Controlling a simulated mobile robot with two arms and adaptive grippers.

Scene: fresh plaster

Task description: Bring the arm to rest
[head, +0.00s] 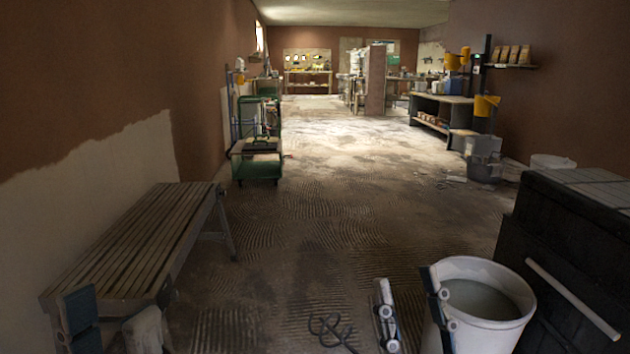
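My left gripper (108,318) shows at the bottom left, in front of the near end of the slatted wooden bench. Its two fingers stand apart with nothing seen between them. My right gripper (412,308) shows at the bottom, right of centre. Its fingers are also apart, with bare floor seen between them. Its right finger overlaps the left side of the white bucket in the picture; I cannot tell whether they touch. Most of both arms is out of view.
The bench (140,240) runs along the left wall. The white bucket (500,335) stands at the lower right beside a dark cabinet (570,240). A black cable (330,328) lies on the floor. A green cart (258,165) stands farther back. The middle floor is clear.

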